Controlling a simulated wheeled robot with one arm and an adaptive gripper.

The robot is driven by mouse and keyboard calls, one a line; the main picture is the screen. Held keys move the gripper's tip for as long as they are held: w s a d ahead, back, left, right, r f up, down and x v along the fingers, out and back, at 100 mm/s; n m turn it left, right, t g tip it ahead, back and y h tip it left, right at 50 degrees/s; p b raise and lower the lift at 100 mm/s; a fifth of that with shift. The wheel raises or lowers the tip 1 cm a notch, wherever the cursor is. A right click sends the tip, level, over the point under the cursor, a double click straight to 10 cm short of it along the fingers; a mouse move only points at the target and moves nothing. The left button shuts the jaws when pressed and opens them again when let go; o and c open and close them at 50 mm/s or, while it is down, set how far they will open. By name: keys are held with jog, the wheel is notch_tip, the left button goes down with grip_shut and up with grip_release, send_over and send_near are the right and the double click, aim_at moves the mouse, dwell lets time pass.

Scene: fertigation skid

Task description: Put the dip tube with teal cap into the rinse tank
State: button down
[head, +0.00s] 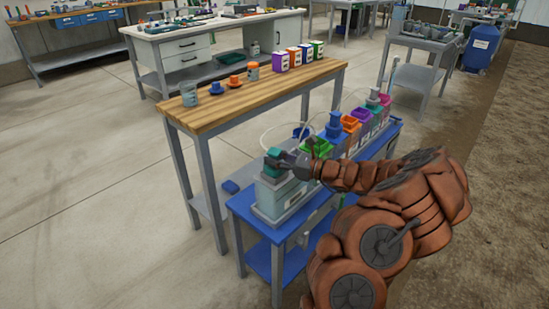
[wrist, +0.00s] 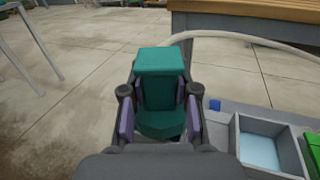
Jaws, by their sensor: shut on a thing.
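The teal cap (wrist: 160,62) of the dip tube is between the pads of my gripper (wrist: 160,105), which is shut on it. In the head view the teal cap (head: 273,153) shows at the tip of my gripper (head: 284,157), above a pale tank (head: 282,194) at the near end of the blue skid. The tube below the cap is hidden, so I cannot tell whether its lower end is inside a tank. A grey open-topped tank (wrist: 238,136) with pale blue liquid lies right of my gripper in the wrist view. I cannot tell for sure which tank is the rinse tank.
A pale hose (wrist: 230,36) curves behind the cap. Coloured containers, including a green one (head: 322,149), line the blue skid (head: 248,207) beyond my gripper. A wooden-topped bench (head: 230,98) with cups and small boxes stands behind. Open floor lies left.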

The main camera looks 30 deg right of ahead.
jog(key=c, duration=0.8)
grip_release()
jog(key=v, duration=1.2)
